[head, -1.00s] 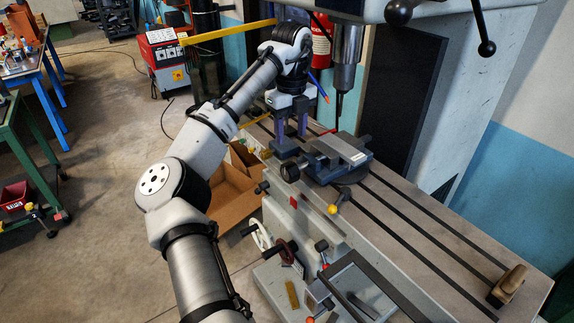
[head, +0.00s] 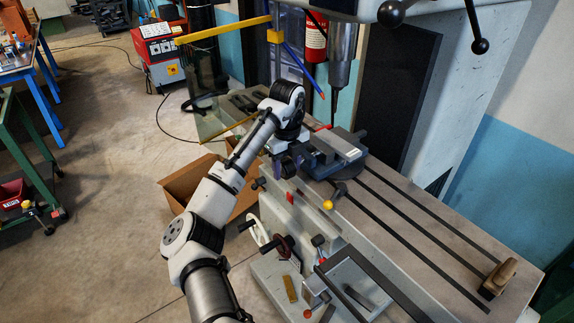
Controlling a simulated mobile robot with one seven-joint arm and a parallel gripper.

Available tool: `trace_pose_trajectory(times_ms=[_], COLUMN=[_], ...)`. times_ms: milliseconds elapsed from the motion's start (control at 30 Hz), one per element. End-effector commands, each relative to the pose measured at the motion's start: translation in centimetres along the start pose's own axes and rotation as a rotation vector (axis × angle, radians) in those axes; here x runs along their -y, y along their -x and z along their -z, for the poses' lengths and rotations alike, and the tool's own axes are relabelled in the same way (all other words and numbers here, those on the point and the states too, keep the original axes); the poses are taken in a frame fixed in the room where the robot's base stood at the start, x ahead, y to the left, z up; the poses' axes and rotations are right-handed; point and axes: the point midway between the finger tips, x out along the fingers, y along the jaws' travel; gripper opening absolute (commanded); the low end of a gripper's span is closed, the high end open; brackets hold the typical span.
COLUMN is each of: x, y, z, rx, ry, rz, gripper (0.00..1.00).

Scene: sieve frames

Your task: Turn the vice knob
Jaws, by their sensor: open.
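The vice (head: 340,150) is blue-grey with a pale metal top and sits on the slotted machine table. Its dark round knob (head: 288,168) is at the left end and shows only in part. My gripper (head: 290,158) is low at this end of the vice, right by the knob, with its dark purplish fingers pointing down. It is open. The fingers overlap the knob in the picture, and I cannot tell whether they touch it.
The grey machine table (head: 440,230) runs to the lower right, with a brown block (head: 501,277) at its end. A cardboard box (head: 190,185) is on the floor. The drill spindle (head: 342,60) hangs above.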

Motion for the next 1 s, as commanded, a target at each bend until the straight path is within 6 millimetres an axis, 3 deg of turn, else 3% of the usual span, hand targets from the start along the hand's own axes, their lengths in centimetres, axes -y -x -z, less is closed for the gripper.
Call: trace_pose_trajectory(times_ms=[167, 500, 1000], x=[0.01, 0.00, -0.01], y=[0.00, 0.02, -0.35], z=[0.00, 0.00, 0.19], rx=[0.000, 0.000, 0.136], ry=[0.000, 0.000, -0.001], rz=[0.000, 0.000, 0.001], gripper=[0.49, 0.06, 0.04])
